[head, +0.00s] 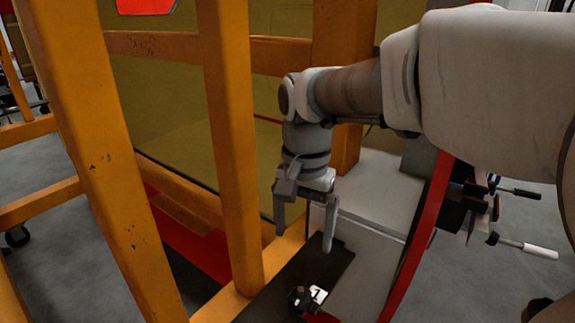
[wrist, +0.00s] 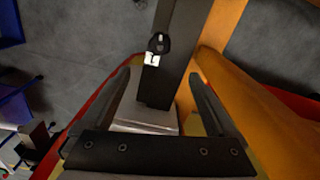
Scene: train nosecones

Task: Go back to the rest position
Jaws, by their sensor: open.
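My gripper (head: 305,236) hangs from my arm with its fingers pointing down, spread apart and empty. In the head view it is above a dark flat bar (head: 285,290) beside the orange frame. In the wrist view the two fingers of my gripper (wrist: 167,82) stand wide apart, with the bar (wrist: 178,60) between and beyond them. A small black part with a white tag (head: 306,298) lies on the bar, apart from the fingers. It also shows in the wrist view (wrist: 155,50).
Orange frame posts (head: 230,150) stand close to the left of my gripper. A pale grey box (head: 370,225) and a curved red edge (head: 420,240) are to its right. Tools with black and white handles (head: 520,245) stick out at the right. Grey floor lies beyond.

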